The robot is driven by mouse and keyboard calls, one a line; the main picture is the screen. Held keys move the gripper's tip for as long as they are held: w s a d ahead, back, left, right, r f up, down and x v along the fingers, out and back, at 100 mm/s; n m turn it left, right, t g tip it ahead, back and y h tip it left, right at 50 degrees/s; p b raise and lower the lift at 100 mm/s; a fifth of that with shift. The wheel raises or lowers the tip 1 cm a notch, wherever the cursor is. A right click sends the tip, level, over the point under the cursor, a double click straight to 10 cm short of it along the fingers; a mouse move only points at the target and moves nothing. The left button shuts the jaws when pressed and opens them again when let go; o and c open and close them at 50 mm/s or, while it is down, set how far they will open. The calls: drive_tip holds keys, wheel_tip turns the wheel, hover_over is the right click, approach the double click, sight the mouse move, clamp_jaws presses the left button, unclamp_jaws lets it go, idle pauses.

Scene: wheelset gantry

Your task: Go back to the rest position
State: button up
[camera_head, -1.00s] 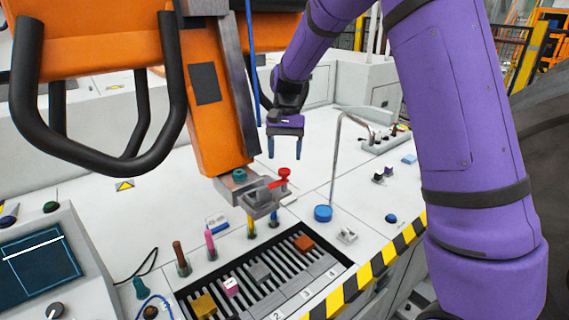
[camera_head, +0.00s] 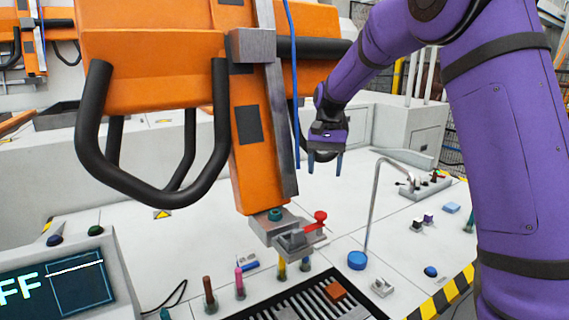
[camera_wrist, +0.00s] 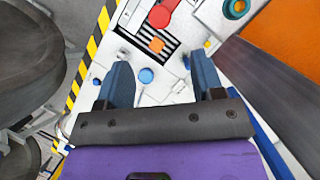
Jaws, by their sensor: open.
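My gripper (camera_head: 325,163) hangs at the end of my purple arm, above the white bench (camera_head: 330,215) and to the right of the orange gantry column (camera_head: 250,130). Its two blue fingers are apart and nothing is between them. In the wrist view my gripper (camera_wrist: 165,85) is also open and empty, with the bench top well below the fingertips. The fingers touch nothing that I can see.
The orange gantry with its black tube guard (camera_head: 88,150) and grey clamp with a red knob (camera_head: 320,217) stands left of my gripper. A thin bent grey post (camera_head: 372,205) rises on the right. A slotted tray (camera_head: 285,308) and a blue button (camera_head: 357,260) lie in front.

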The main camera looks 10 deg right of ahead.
drive_tip(key=s+d+r+n+t, duration=0.1)
drive_tip(key=s+d+r+t, duration=0.1)
drive_tip(key=s+r, duration=0.45)
drive_tip(key=s+d+r+n+t, duration=0.1)
drive_tip(key=s+r+t, duration=0.15)
drive_tip(key=s, duration=0.65)
drive_tip(key=s+d+n+t+h, duration=0.1)
drive_tip(key=s+t, duration=0.4)
drive_tip(key=s, duration=1.2)
drive_tip(key=shift+s+d+f+n+h, duration=0.4)
drive_tip(key=shift+f+n+h, duration=0.1)
drive_tip(key=shift+n, duration=0.6)
